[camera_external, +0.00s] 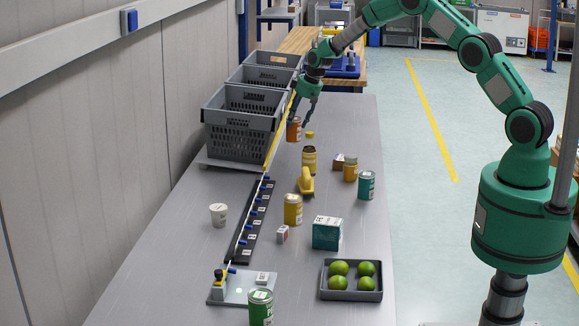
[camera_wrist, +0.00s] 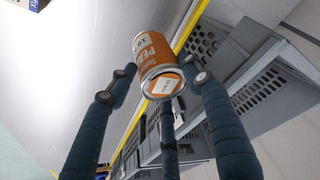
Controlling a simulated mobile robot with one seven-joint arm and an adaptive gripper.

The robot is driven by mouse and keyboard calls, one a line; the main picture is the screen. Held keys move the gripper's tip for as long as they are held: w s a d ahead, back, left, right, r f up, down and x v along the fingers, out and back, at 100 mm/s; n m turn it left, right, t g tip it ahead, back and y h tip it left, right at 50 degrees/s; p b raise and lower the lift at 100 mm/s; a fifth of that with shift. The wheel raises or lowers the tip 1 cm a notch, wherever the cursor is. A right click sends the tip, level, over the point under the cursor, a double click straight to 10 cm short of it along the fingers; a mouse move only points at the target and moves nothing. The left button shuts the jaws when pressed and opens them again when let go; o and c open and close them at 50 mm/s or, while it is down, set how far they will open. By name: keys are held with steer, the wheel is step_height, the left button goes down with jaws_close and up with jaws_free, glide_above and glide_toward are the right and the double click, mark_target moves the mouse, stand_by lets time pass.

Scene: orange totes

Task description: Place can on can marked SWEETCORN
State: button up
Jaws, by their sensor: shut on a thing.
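My gripper (camera_external: 303,104) is shut on an orange can (camera_external: 293,130) over the far part of the grey table. In the wrist view the orange can (camera_wrist: 158,52) sits tilted in the picture between the dark fingers of my gripper (camera_wrist: 160,78), with part of a label reading "PEA" and its end facing the camera. Yellow cans stand on the table: one (camera_external: 309,160) just nearer than the held can, one (camera_external: 350,169) to its right, and one (camera_external: 292,210) nearer the camera. Their labels are too small to read, so I cannot tell which is SWEETCORN.
Grey crates (camera_external: 238,143) stand left of my gripper. A teal can (camera_external: 366,186), a yellow object (camera_external: 305,182), a teal box (camera_external: 327,232), a tray of limes (camera_external: 351,294), a white cup (camera_external: 218,214) and a green can (camera_external: 261,307) are on the table.

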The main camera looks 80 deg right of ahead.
steer(key=shift+r, duration=0.1)
steer(key=s+a+r+n, duration=0.1)
steer(key=s+a+r, duration=0.1)
steer(key=a, duration=1.3)
steer(key=s+a+r+n, duration=0.1)
steer(key=s+a+r, duration=0.15)
steer(key=a, duration=1.25)
steer(key=s+a+n, duration=0.1)
steer(key=s+a, duration=0.7)
steer(key=a, duration=0.3)
steer(key=s+a+n+y+p, duration=0.1)
steer(key=s+a, duration=0.7)
steer(key=a, duration=0.4)
steer(key=shift+s+r, duration=0.25)
steer(key=shift+s, duration=0.1)
steer(key=shift+w, duration=0.1)
steer(key=w+d+f+p, duration=0.1)
steer(key=w, duration=1.4)
steer(key=shift+w+f, duration=0.25)
steer(key=shift+w, duration=0.15)
steer(key=shift+d, duration=0.1)
steer(key=shift+f, duration=0.1)
